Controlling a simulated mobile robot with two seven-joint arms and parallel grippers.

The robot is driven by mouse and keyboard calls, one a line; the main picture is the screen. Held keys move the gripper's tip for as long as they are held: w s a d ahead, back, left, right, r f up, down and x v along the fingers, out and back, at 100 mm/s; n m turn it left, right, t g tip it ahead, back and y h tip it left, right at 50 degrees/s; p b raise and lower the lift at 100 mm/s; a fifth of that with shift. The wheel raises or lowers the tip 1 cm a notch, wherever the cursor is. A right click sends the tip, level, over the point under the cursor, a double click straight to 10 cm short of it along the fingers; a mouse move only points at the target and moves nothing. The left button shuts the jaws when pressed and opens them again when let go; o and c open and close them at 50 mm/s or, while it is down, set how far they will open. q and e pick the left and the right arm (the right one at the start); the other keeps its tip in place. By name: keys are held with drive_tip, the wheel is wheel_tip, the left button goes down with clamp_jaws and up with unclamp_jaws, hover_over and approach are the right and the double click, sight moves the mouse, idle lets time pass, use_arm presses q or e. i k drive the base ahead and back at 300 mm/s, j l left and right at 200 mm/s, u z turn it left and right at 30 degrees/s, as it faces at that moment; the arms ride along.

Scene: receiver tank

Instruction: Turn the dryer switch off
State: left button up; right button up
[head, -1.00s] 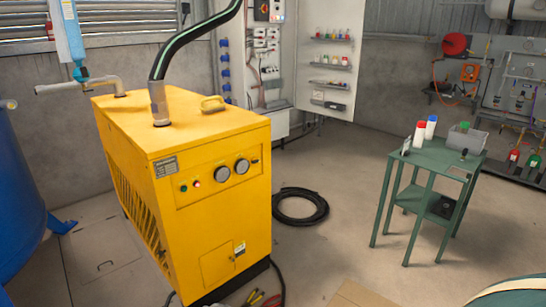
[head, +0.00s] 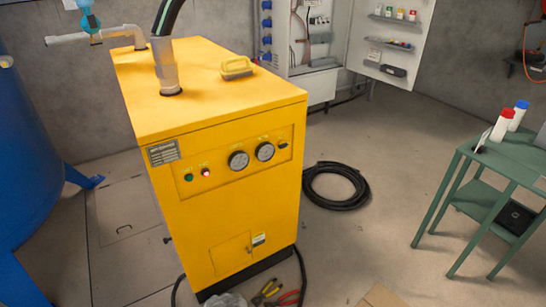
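The yellow dryer (head: 215,215) stands left of centre in the head view, its front panel facing me. The panel carries a green button or lamp (head: 188,178), a lit red lamp (head: 206,173) and two round gauges, one (head: 238,160) left of the other (head: 265,151). A small dark switch (head: 283,145) sits right of the gauges; it is too small to tell its position. Neither of my grippers is in view.
A green table (head: 500,160) with red- and blue-capped bottles stands at the right. A coiled black hose (head: 336,186) lies on the floor right of the dryer. Pliers (head: 267,290) and cables lie at its front foot. A blue tank (head: 25,170) is at the left.

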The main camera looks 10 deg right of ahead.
sight(282, 144)
drive_tip(key=i+l+z, duration=0.2)
drive_tip(key=i+l, duration=0.15)
drive_tip(key=i, duration=0.25)
drive_tip(key=i+l, duration=0.1)
drive_tip(key=l, duration=0.3)
drive_tip(key=i+l, duration=0.1)
drive_tip(key=l, duration=0.35)
drive_tip(key=i+l, duration=0.1)
drive_tip(key=l, duration=0.7)
drive_tip(key=i+l, duration=0.1)
drive_tip(key=i, duration=0.3)
drive_tip(key=z, duration=0.05)
